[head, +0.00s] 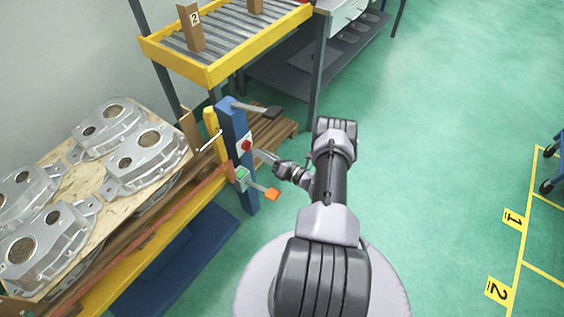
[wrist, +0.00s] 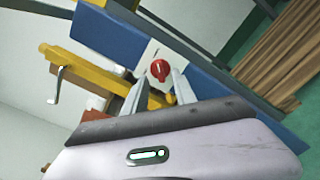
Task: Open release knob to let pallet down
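A red knob (head: 247,146) on a white plate sits on the blue post (head: 236,135) of the lift. In the wrist view the red knob (wrist: 160,69) appears between my two fingertips, on its white plate. My gripper (head: 263,156) points at the post from the right. In the wrist view its fingers (wrist: 160,76) are apart, with a clear gap. I cannot tell whether they reach around the knob or stop short of it. The pallet (head: 150,203) lies at the left on the yellow lift frame and bears several aluminium castings (head: 138,158).
A green-topped box (head: 242,174) and an orange handle (head: 272,194) stick out just below my gripper. A dark-headed lever (head: 262,110) lies above it. A yellow roller conveyor (head: 218,70) stands behind.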

